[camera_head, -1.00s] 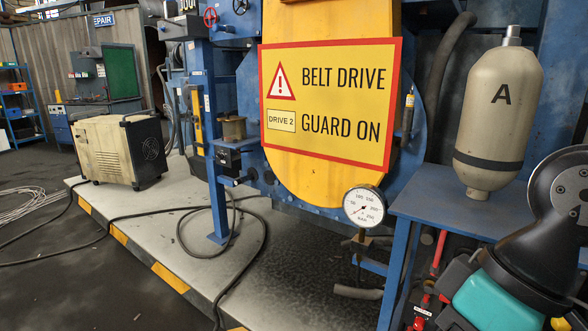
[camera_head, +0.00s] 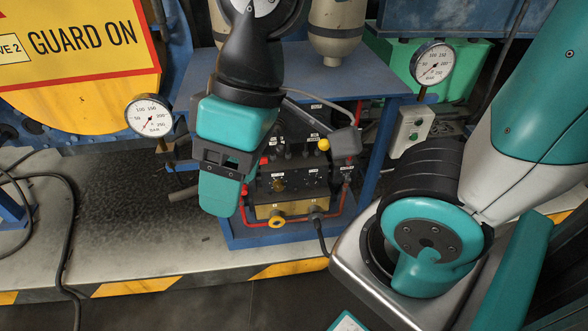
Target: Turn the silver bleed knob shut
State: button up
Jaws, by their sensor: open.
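A small hydraulic unit with a black panel (camera_head: 300,178) stands low under the blue table. Its panel carries labels, small knobs and a brass-coloured fitting (camera_head: 278,185). A small greyish round fitting (camera_head: 316,213) shows low on its front, beside a yellow ring (camera_head: 277,220). I cannot tell for sure which part is the silver bleed knob. My gripper (camera_head: 220,190), teal and black, hangs pointing down just left of the unit in the picture and covers part of its left side. It is open, and nothing shows in it.
The blue table (camera_head: 250,65) carries beige cylinders (camera_head: 337,30). Dial gauges stand left (camera_head: 149,116) and right (camera_head: 432,63), with a grey button box (camera_head: 410,128) below the right one. Red pipes (camera_head: 348,200) and a black cable run around the unit.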

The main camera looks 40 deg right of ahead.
aim_at(347, 178)
jog(key=z, duration=1.5)
jog(key=k, duration=0.3)
jog(key=z, duration=0.15)
